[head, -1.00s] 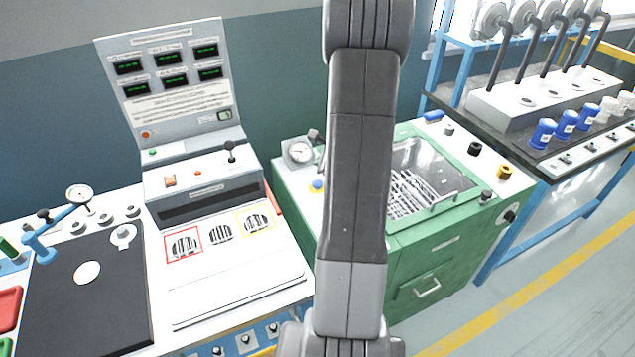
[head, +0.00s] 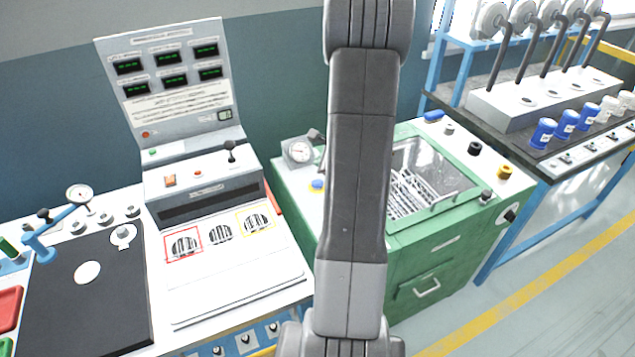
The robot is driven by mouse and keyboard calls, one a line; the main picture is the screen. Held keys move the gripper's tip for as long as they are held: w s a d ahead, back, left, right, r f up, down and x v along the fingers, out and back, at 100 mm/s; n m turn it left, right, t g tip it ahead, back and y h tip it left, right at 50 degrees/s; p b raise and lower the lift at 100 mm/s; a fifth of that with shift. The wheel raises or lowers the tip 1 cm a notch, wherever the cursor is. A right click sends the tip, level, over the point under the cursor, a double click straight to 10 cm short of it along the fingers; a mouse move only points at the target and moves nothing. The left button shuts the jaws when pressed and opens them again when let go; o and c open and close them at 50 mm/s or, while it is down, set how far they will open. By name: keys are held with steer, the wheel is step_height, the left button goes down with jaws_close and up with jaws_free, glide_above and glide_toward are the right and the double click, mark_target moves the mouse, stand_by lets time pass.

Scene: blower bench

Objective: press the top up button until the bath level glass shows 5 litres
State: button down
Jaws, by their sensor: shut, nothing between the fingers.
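The green bath cabinet (head: 440,262) stands right of centre, with a clear lid (head: 436,172) on top and a wire rack (head: 408,192) showing through it. A blue button (head: 317,184) sits on its pale left top panel, close to the left edge of my arm. I cannot read a label on it, so I cannot tell whether it is the top up button. I cannot make out a level glass or a litre reading. My upright arm covers the middle of the cabinet. My gripper does not show clearly anywhere.
A console with several displays (head: 170,70) is on the left. A bench with blue cups (head: 565,122) is on the right. The floor (head: 560,310) at lower right is clear.

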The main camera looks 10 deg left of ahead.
stand_by(0.9)
